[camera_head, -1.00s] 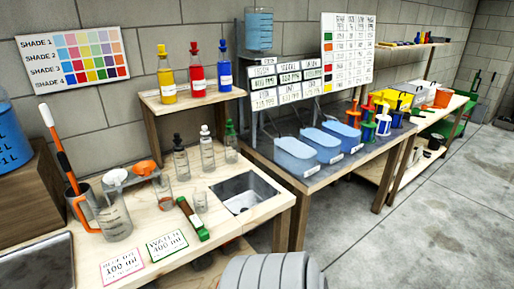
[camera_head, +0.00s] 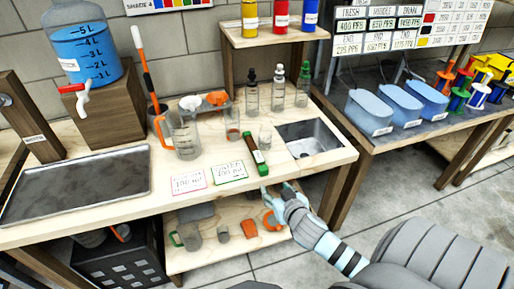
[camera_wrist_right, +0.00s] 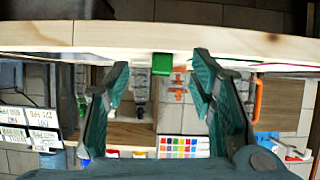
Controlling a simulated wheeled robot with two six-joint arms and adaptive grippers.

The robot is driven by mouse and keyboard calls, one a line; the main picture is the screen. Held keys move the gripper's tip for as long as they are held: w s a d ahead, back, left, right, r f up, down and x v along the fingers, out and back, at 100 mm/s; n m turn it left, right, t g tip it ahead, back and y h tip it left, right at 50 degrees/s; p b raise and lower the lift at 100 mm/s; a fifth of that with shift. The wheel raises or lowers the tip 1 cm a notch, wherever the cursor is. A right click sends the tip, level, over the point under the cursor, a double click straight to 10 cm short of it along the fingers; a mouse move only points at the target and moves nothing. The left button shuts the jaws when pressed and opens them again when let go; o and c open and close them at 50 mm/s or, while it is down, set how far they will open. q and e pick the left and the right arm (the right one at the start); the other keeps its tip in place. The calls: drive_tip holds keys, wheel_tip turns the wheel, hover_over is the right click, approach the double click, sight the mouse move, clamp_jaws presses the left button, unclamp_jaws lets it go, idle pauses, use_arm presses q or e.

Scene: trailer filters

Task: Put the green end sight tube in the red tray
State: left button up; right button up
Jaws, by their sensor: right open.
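The sight tube (camera_head: 256,152) lies on the wooden bench near its front edge, with a dark body and a green end pointing forward. In the right wrist view, which is upside down, a green block (camera_wrist_right: 180,74) at the bench edge looks like that end. My right gripper (camera_head: 276,189) is just in front of the bench edge, near the tube and apart from it. Its fingers (camera_wrist_right: 160,68) are spread and empty in the right wrist view. I see no red tray in these frames; a grey metal tray (camera_head: 75,185) lies at the left. My left gripper is out of view.
A sink (camera_head: 310,138) is right of the tube. A beaker (camera_head: 265,139), jug (camera_head: 183,135) and dropper bottles (camera_head: 277,90) stand behind. Red-edged (camera_head: 188,180) and green-edged (camera_head: 231,172) cards lie left. The lower shelf (camera_head: 200,262) holds cups.

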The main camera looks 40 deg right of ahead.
drive_tip(key=t, duration=0.1)
approach(260, 160)
drive_tip(key=b+x, duration=0.3)
drive_tip(key=x, duration=0.6)
drive_tip(key=shift+w+d+f, duration=0.1)
drive_tip(key=shift+w+f, duration=0.1)
drive_tip(key=shift+w, duration=0.1)
drive_tip(key=shift+s, duration=0.1)
clamp_jaws()
